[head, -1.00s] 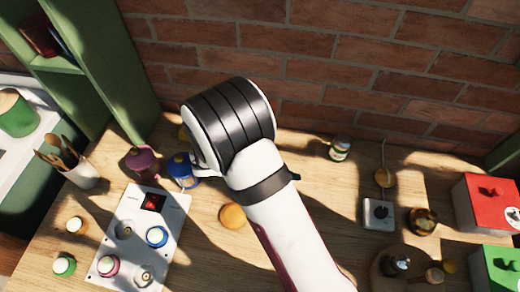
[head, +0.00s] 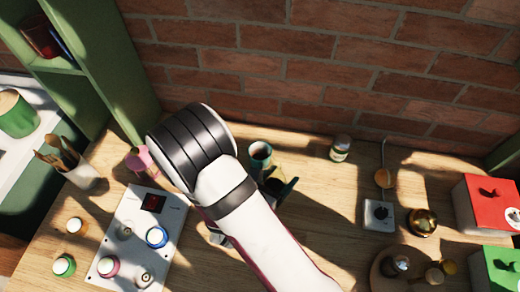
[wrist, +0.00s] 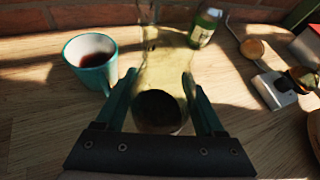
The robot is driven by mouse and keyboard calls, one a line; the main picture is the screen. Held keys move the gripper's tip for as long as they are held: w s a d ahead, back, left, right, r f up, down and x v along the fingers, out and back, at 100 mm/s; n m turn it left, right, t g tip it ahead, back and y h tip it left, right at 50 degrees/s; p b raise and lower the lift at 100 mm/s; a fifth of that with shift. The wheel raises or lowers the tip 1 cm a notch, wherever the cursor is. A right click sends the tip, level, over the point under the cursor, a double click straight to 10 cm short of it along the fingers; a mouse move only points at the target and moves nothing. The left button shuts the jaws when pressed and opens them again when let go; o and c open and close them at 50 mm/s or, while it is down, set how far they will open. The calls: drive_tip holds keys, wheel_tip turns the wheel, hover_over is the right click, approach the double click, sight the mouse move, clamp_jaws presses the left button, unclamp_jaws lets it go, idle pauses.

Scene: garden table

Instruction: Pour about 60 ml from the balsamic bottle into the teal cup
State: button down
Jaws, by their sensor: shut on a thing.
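The teal cup (head: 260,154) stands upright on the table near the wall. In the wrist view the cup (wrist: 93,83) is at the left with dark reddish liquid inside. My gripper (wrist: 163,98) is shut on a clear, yellowish glass bottle, the balsamic bottle (wrist: 165,68), with a dark round area low in it. The bottle is beside the cup, to its right, and apart from it in the wrist view. Its mouth is cut off at the top of that view, and I cannot tell its exact tilt. In the head view my gripper (head: 279,187) is just below the cup, partly behind my arm.
A white device (head: 378,215) and an amber round jar (head: 423,222) are at the right. A white panel with several knobs (head: 125,235) lies at the left. Table between cup and jar is clear.

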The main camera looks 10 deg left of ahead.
drive_tip(key=shift+m+t, duration=0.4)
drive_tip(key=shift+t, duration=0.2)
idle(1.3)
